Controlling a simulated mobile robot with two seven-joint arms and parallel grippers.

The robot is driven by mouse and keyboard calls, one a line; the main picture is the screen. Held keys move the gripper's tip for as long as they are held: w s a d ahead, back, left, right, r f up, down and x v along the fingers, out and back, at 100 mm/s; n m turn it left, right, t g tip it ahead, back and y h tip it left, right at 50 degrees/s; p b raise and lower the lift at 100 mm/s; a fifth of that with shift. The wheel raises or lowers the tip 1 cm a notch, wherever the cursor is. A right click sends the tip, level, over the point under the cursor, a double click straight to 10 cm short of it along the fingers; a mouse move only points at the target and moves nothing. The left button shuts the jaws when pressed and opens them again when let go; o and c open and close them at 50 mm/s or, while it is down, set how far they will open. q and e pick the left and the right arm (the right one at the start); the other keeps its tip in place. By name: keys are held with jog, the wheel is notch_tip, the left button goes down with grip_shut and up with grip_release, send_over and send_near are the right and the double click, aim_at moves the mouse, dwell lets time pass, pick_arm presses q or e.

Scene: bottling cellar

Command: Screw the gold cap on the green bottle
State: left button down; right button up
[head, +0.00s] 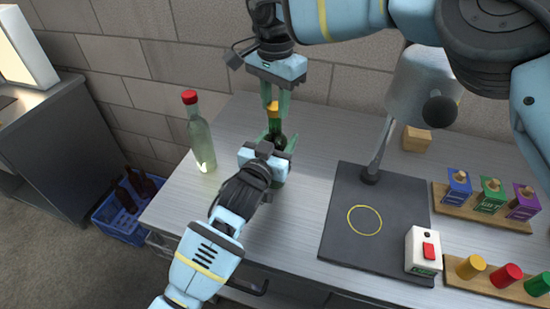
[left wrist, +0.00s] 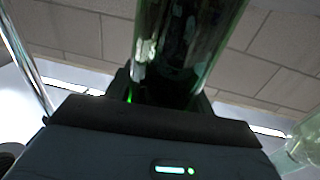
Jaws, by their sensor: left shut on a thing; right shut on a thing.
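The green bottle (head: 279,128) stands upright on the steel bench, its lower part hidden behind my left gripper. My left gripper (head: 275,143) is shut around its body. The bottle also fills the top middle of the left wrist view (left wrist: 185,45). The gold cap (head: 272,107) is at the top of the bottle neck, in line with it. My right gripper (head: 275,100) points down from above and is shut on the gold cap. I cannot tell whether the cap's thread is engaged.
A clear bottle with a red cap (head: 199,135) stands close on the left. A dark mat (head: 340,232) with a lamp (head: 378,150), a switch box (head: 423,250) and wooden racks (head: 440,197) lie to the right. A blue crate (head: 122,226) of bottles is on the floor.

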jog(key=m, duration=1.3)
jog(key=o, duration=1.1)
